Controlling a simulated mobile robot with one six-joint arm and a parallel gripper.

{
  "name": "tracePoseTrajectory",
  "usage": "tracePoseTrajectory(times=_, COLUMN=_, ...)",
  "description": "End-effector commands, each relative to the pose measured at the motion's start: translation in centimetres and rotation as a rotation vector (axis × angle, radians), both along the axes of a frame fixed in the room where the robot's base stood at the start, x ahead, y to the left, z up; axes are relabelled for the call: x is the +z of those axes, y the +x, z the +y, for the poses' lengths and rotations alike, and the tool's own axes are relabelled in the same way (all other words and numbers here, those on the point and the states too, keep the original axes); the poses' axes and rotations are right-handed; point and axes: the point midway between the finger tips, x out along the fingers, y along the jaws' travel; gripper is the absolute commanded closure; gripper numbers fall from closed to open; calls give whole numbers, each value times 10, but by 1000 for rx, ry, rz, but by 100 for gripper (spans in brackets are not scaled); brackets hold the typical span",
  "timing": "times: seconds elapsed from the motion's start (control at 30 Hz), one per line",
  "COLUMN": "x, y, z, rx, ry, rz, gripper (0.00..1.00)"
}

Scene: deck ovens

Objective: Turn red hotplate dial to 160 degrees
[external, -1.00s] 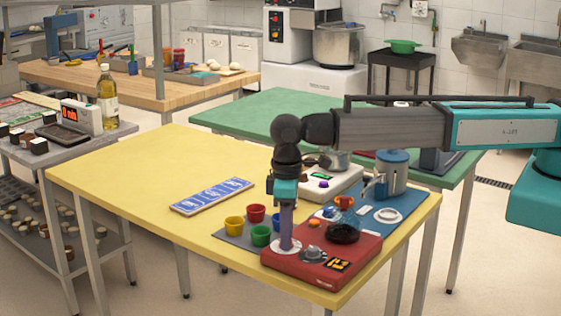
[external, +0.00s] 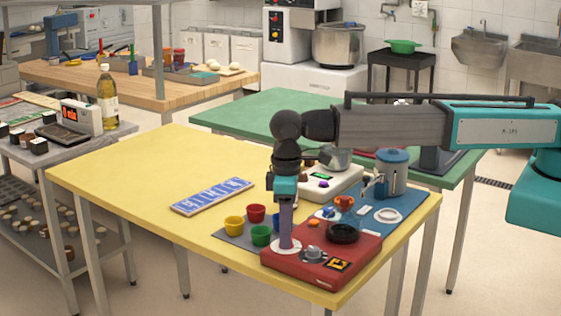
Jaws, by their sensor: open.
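The red hotplate (external: 300,272) sits at the front right corner of the yellow table. On its top are a grey dial (external: 314,252), a black round plate (external: 343,233), a small orange part (external: 313,223) and a dark display with orange marks (external: 337,265), too small to read. My gripper (external: 285,243) points straight down at the hotplate's left part, over a pale round disc, to the left of the grey dial. The jaws are open, but their tips are hard to make out. I cannot tell whether they touch the disc.
Yellow (external: 234,226), red (external: 255,213) and green cups (external: 261,235) stand close left of the gripper. A white device (external: 325,185) and a blue mat (external: 405,207) with a blue-lidded pot (external: 393,174) lie behind. The left of the yellow table (external: 140,180) is mostly clear.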

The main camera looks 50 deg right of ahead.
Motion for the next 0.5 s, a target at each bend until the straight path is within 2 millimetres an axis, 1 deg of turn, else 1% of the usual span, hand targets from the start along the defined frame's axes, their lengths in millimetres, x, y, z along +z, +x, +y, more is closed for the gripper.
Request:
tracePoseTrajectory(times=0.17, x=16, y=0, z=0, rx=0, ry=1, rz=-2, gripper=55)
tracePoseTrajectory(times=0.5, x=57, y=1, z=1, rx=0, ry=1, rz=-2, gripper=55)
